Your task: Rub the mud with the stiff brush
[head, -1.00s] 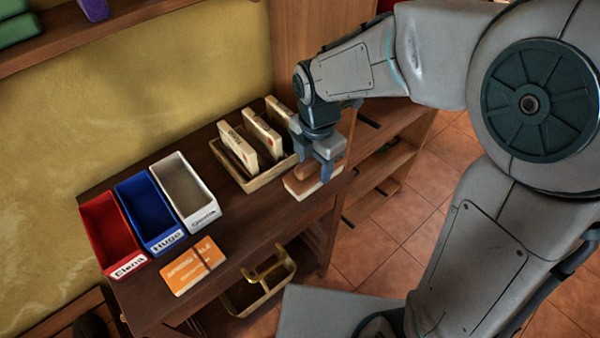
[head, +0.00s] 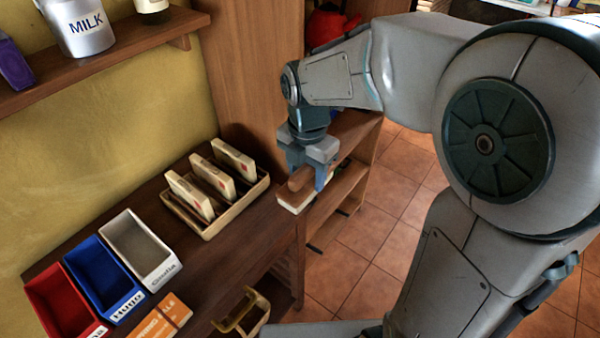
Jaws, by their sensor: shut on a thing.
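My gripper (head: 308,177) is shut on the stiff brush (head: 293,200), a wooden-backed brush with pale bristles underneath. The brush is at the right end of the dark wooden counter (head: 237,240). I cannot tell whether its bristles touch the counter or are just above it. My fingers hide part of the brush's back. No mud shows in this view.
A wooden rack (head: 243,204) with several upright boxes stands left of my gripper. Red (head: 58,300), blue (head: 103,277) and grey (head: 139,247) bins and an orange packet (head: 160,318) are at the lower left. Open shelves (head: 338,195) and tiled floor (head: 400,185) lie to the right.

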